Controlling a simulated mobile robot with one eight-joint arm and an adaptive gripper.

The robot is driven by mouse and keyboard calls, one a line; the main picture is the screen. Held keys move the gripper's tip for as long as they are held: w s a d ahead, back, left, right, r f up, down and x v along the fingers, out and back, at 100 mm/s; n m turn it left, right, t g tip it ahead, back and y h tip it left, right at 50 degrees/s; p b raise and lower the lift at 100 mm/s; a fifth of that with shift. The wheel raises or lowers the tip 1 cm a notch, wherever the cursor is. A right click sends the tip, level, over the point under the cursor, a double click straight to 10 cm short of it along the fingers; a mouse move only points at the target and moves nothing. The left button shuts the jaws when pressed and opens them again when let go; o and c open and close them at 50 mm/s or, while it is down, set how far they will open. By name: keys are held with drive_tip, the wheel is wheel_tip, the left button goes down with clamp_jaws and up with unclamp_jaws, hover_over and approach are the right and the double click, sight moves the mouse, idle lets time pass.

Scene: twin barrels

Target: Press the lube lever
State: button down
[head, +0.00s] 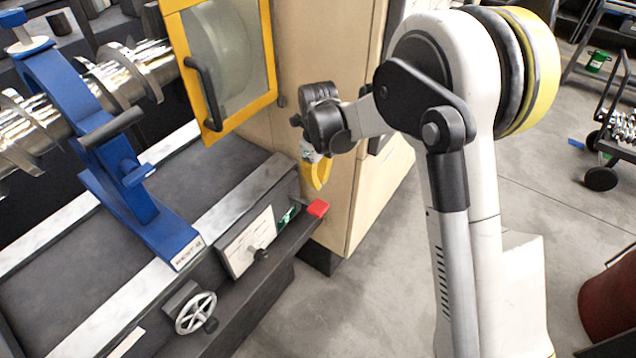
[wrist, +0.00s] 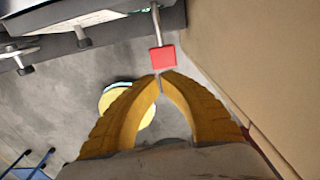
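My gripper (head: 316,188) has yellow fingers and hangs just above the red end in the head view. In the wrist view the fingertips (wrist: 161,77) meet at the near edge of the red end, with nothing between them. I cannot tell whether they touch the lever.
A beige cabinet (head: 352,210) stands close on the right of the lever. A handwheel (head: 196,313) and a white dial panel (head: 247,242) are on the machine front to the left. A yellow-framed door (head: 220,60) is above. Open floor lies in front.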

sight(318, 209)
wheel_tip(318, 209, down, 11)
drive_tip(key=b, duration=0.4)
drive_tip(key=shift+r, duration=0.2)
